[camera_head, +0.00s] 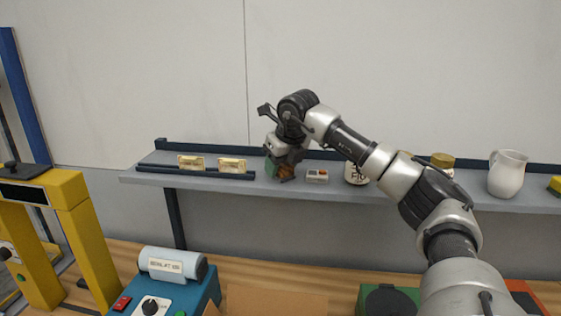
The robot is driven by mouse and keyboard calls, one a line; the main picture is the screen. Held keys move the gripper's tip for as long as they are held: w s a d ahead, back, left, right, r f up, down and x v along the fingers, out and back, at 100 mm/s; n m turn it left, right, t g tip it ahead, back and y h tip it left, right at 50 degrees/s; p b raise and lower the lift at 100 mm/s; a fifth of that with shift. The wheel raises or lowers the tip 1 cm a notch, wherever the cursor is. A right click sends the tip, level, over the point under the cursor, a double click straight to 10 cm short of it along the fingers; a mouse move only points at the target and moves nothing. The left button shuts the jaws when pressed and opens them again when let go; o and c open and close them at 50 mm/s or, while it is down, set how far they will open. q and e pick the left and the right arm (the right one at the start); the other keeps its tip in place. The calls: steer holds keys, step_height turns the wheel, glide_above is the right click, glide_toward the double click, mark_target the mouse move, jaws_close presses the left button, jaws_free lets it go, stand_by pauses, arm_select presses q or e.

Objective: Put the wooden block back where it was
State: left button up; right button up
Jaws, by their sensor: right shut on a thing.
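My right gripper (284,164) is over the grey wall shelf, left of its middle, pointing down. It is shut on a small brown block (286,173), which looks like the wooden block. The block is low, at the shelf surface; I cannot tell whether it touches it. The fingers hide part of the block. A green thing (268,169) shows just left of the block, partly hidden by the gripper. My left gripper is not in view.
The shelf (225,182) also holds two cream-coloured pieces (191,162) (232,165) behind a dark rail, a small white device (317,176), a labelled jar (354,174) and a white jug (507,173). A blue machine (200,295) stands below.

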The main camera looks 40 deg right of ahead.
steer(key=shift+a+f, duration=0.15)
steer(key=o, duration=0.9)
steer(key=shift+c, duration=0.2)
steer(key=shift+r, duration=0.25)
steer(key=shift+s+r, duration=0.1)
steer(key=shift+r, duration=0.1)
steer(key=b+v, duration=0.2)
steer(key=v, duration=0.9)
steer(key=shift+r+b, duration=0.25)
steer(key=shift+b, duration=0.05)
steer(key=shift+f, duration=0.1)
